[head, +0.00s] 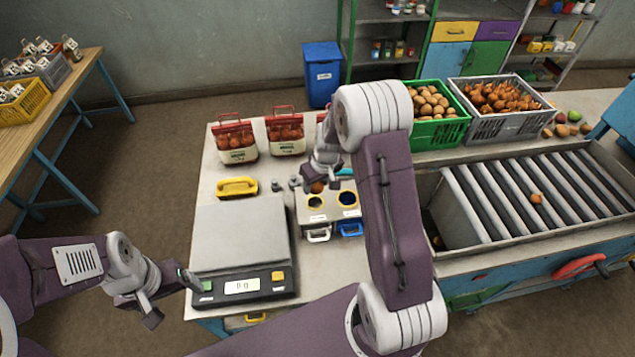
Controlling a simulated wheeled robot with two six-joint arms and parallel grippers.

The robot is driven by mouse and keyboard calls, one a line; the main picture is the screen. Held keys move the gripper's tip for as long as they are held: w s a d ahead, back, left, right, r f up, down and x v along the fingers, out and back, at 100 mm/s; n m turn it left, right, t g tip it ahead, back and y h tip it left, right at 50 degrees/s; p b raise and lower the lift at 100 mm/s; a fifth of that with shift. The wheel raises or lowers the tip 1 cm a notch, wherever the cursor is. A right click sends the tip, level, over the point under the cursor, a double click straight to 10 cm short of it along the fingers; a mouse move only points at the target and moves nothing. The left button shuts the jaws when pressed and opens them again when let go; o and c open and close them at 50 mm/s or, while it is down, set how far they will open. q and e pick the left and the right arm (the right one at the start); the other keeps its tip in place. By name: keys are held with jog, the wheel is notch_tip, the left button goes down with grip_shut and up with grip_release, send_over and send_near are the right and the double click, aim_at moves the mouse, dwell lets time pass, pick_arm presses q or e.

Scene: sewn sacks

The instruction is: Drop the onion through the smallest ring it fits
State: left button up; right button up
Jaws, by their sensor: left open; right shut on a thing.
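My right gripper (322,184) is shut on a small orange-brown onion (317,187). It holds the onion over the grey ring box (304,216), just behind the front left ring in the picture. Two yellow-rimmed rings show in its top, a front left ring (316,202) and a front right ring (348,198). My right arm and gripper hide the rear of the box, so I cannot tell what other rings are there. A white handle (318,235) and a blue handle (351,229) stick out at its front. My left gripper (172,299) is open and empty, left of the scale.
A scale (240,240) stands left of the ring box, with a yellow-handled item (237,187) behind it. A roller conveyor (530,190) and full green (438,128) and grey (497,122) crates lie right.

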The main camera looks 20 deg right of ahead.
aim_at(318, 188)
jog(key=shift+a+f+b, duration=0.25)
jog(key=shift+f+b, duration=0.25)
jog(key=shift+f, duration=0.2)
notch_tip(318, 188, down, 5)
jog(key=b, duration=0.3)
jog(key=shift+d+b, duration=0.15)
jog(key=shift+b, duration=0.2)
jog(key=o, duration=1.4)
jog(key=shift+o, duration=0.2)
jog(key=b+v, duration=0.1)
jog(key=v, duration=0.8)
jog(key=shift+b, duration=0.35)
